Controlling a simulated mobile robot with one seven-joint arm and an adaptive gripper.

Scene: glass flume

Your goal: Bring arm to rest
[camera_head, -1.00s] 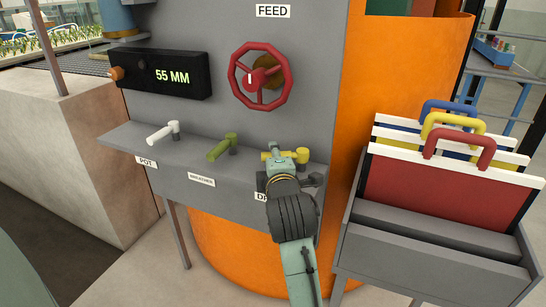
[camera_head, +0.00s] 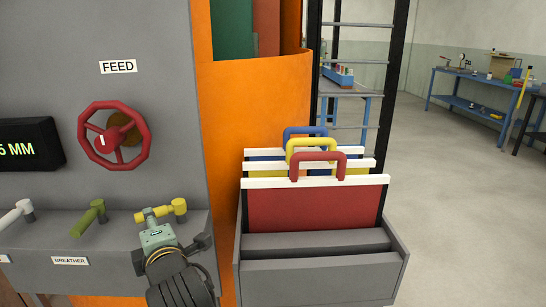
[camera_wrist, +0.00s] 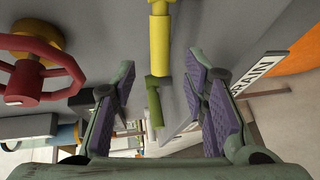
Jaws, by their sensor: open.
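My arm reaches up from the bottom of the head view to the grey panel's valve shelf. My gripper (camera_wrist: 160,100) is open and empty in the wrist view, its two purple-padded fingers apart. The yellow drain valve handle (camera_wrist: 159,45) stands just beyond the fingers, in line with the gap between them. In the head view the yellow handle (camera_head: 178,207) is partly hidden behind my gripper (camera_head: 150,218). I cannot tell whether they touch. The green breather handle (camera_head: 88,220) and the white handle (camera_head: 14,215) sit to the left.
A red FEED handwheel (camera_head: 114,137) and a display (camera_head: 28,145) are on the panel above. At right a grey rack (camera_head: 320,275) holds red, yellow and blue handled boards beside the orange tank (camera_head: 250,110). Open floor (camera_head: 460,220) lies farther right.

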